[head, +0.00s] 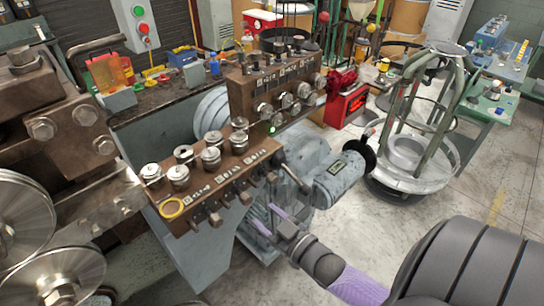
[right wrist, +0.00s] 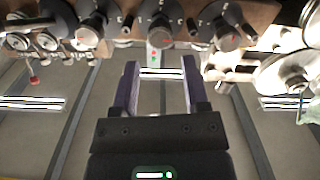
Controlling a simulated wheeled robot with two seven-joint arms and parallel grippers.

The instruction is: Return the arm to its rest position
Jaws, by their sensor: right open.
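My right gripper (head: 268,218) is low in front of the spring coiler, just below and right of the front brown roller block (head: 218,205). In the right wrist view, its two purple fingers (right wrist: 161,75) are apart with nothing between them. The coiler's roller block shows above the fingers along the top of that view. I cannot tell from these views how close the fingers are to the machine. My left gripper is not in view.
A grey motor (head: 342,178) with a black handwheel sits close to the gripper. Steel rollers (head: 22,218) stand at the left. A round metal stand (head: 412,165) is at the right. Open concrete floor (head: 405,215) lies between the coiler and the right side.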

